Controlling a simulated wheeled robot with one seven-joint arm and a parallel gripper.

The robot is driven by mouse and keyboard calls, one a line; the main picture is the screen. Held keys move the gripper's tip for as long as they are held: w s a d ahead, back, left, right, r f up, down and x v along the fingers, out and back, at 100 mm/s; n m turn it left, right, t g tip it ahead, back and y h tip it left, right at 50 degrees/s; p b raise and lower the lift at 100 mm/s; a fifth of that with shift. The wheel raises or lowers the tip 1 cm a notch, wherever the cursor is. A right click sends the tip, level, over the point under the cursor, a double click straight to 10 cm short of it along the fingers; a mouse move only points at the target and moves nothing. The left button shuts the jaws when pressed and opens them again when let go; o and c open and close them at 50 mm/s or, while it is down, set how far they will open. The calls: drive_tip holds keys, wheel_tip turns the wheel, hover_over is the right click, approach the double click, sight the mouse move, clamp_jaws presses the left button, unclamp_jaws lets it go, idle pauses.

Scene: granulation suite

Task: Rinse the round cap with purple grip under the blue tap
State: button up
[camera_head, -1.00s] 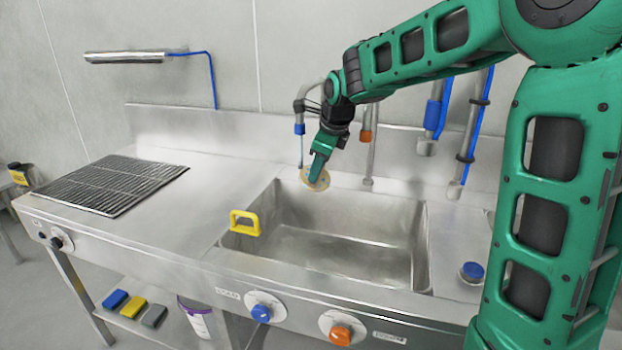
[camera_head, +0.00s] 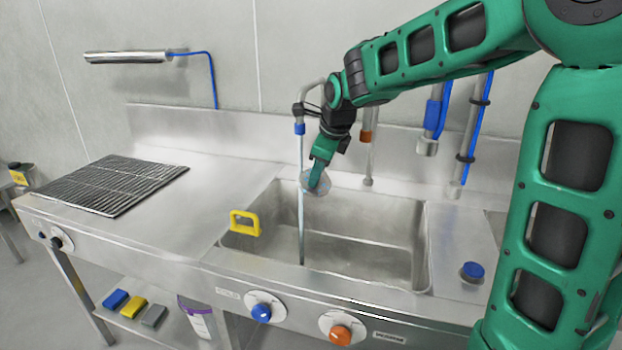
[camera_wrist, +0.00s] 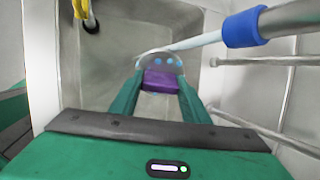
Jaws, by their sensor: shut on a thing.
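The round cap (camera_head: 317,183) is a greyish disc at the tip of my gripper (camera_head: 318,168), over the back left of the sink basin. In the wrist view its purple grip (camera_wrist: 160,82) sits between the fingers of my gripper (camera_wrist: 160,88), shut on it. The blue tap (camera_head: 299,128), marked with a blue band, runs a narrow stream of water (camera_head: 301,215) down into the sink basin (camera_head: 355,245). In the wrist view the water (camera_wrist: 185,45) appears to reach the cap's far edge.
An orange-banded tap (camera_head: 367,137) hangs behind my gripper. A yellow handle-shaped item (camera_head: 245,222) sits on the basin's left edge. Blue (camera_head: 262,312) and orange (camera_head: 340,334) knobs are on the front panel. A black rack (camera_head: 115,185) lies on the left counter.

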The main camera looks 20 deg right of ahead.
drive_tip(key=shift+s+d, duration=0.2)
drive_tip(key=shift+s, duration=2.6)
drive_tip(key=shift+r, duration=0.1)
drive_tip(key=s+r, duration=0.4)
drive_tip(key=s, duration=0.1)
drive_tip(key=shift+d, duration=0.2)
drive_tip(key=shift+f, duration=0.1)
